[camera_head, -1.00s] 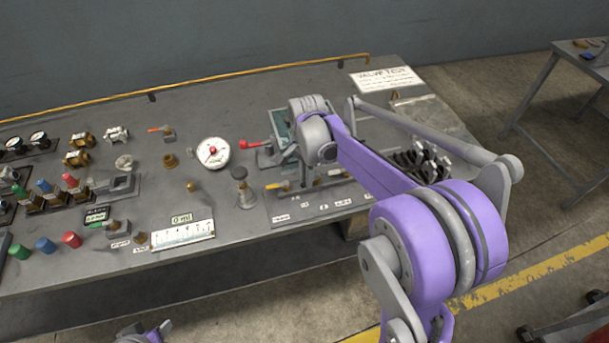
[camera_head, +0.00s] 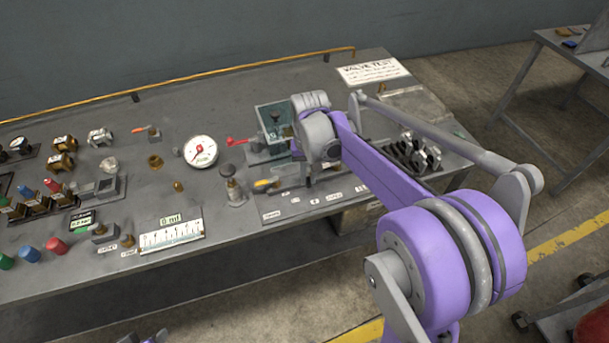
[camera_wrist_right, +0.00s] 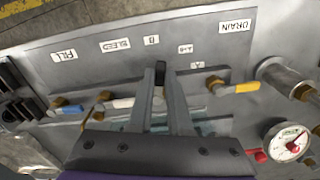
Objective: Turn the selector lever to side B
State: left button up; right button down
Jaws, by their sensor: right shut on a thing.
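The selector lever (camera_wrist_right: 158,97) shows only as a small part between the fingers of my right gripper (camera_wrist_right: 166,90) in the wrist view. The gripper is shut on it, and the fingers hide most of it.
A yellow-handled valve (camera_wrist_right: 240,87) is right of the fingers, by the DRAIN label. A white-handled valve (camera_wrist_right: 115,104) is close on the left. A red handle (camera_head: 236,141) and a dial gauge (camera_head: 200,151) stand left of my wrist in the head view.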

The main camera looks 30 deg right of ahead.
jog(key=shift+s+d+n, duration=0.1)
jog(key=shift+d+n, duration=0.15)
jog(key=shift+n, duration=0.45)
jog(key=shift+s+d+n, duration=0.1)
jog(key=shift+d+n, duration=0.15)
jog(key=shift+n, duration=0.45)
jog(key=c, duration=0.8)
grip_release()
jog(key=shift+c, duration=0.2)
notch_tip(320, 180, up, 11)
jog(key=shift+f, duration=0.1)
